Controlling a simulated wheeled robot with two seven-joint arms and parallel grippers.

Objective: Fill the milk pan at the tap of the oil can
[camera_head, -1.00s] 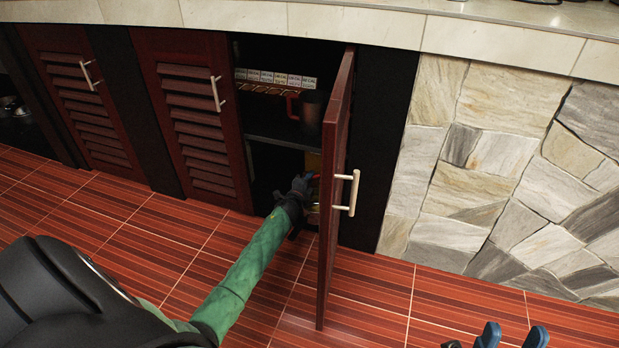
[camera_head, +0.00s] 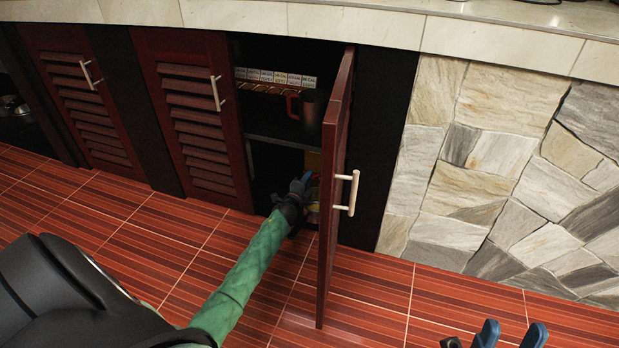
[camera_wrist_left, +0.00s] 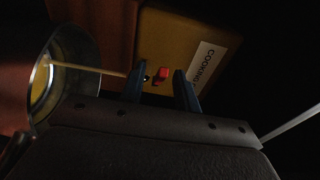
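The oil can (camera_wrist_left: 185,45) is a yellow box with a label reading "COOKING", inside the open cabinet. Its small red tap (camera_wrist_left: 162,74) lies between the two fingers of my left gripper (camera_wrist_left: 160,85), which are apart; contact is unclear. In the left wrist view a thin yellow stream runs from near the tap into the round metal milk pan (camera_wrist_left: 72,50), and yellow liquid shows inside the pan. In the head view my left gripper (camera_head: 301,184) reaches into the lower compartment, hiding most of the can and pan. My right gripper (camera_head: 513,335) is open and empty at the bottom edge.
The open cabinet door (camera_head: 336,200) stands just right of my left arm. A dark mug (camera_head: 313,107) and a row of small boxes (camera_head: 275,77) are on the shelf above. Shut louvred doors are at left, a stone wall (camera_head: 510,160) at right. The tiled floor is clear.

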